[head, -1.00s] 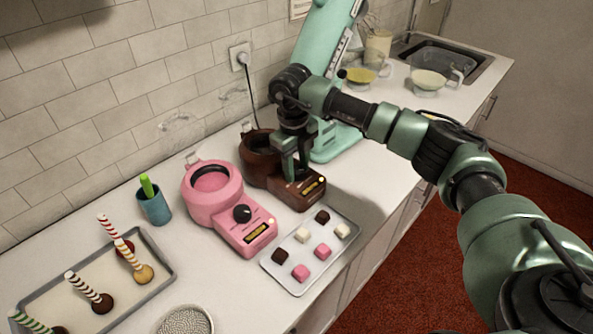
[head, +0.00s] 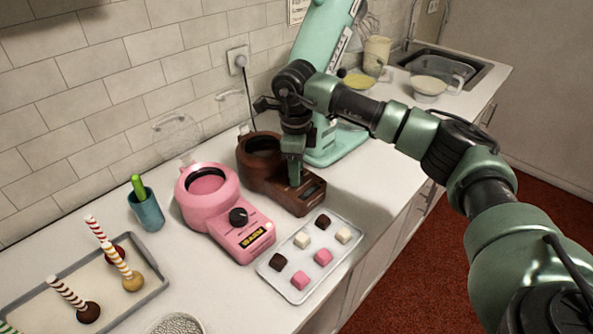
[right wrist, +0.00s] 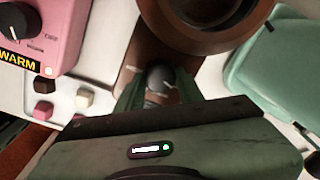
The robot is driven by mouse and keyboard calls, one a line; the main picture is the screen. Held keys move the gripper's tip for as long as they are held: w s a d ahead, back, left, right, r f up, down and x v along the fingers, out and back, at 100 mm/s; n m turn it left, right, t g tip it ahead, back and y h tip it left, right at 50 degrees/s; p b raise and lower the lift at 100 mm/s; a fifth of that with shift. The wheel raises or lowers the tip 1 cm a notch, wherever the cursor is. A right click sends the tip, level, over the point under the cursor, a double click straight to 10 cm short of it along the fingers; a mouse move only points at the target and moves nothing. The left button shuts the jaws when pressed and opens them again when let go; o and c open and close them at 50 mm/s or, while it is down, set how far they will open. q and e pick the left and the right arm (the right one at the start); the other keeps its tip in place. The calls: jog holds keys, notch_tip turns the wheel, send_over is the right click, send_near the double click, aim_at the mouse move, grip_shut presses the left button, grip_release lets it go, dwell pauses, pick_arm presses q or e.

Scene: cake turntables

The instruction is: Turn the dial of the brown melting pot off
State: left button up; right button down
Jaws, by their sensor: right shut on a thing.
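The brown melting pot (head: 262,172) stands on the counter behind the pink one. My right gripper (head: 294,180) reaches down onto the pot's front panel. In the right wrist view, the grey-black dial (right wrist: 160,78) sits between the two fingers (right wrist: 158,92), which are shut on it. The fingers hide the dial in the head view. The small display (head: 312,191) on the brown pot looks grey and unlit. In the right wrist view the round opening of the brown pot (right wrist: 200,45) shows above the dial. My left gripper is not in view.
The pink melting pot (head: 207,209), with its black dial and a lit WARM display, stands close on the left. A tray (head: 288,288) of small sweets lies in front. A mint-green appliance (head: 340,146) stands just right. A blue cup (head: 147,213) stands farther left.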

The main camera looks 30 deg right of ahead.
dwell(0.4)
jog(key=c, duration=0.9)
grip_release()
jog(key=r, duration=0.4)
jog(key=r+b, duration=0.1)
jog(key=r, duration=0.3)
jog(key=shift+s+a+b, duration=0.1)
jog(key=shift+a+b, duration=0.1)
jog(key=shift+b, duration=0.1)
jog(key=shift+f, duration=0.1)
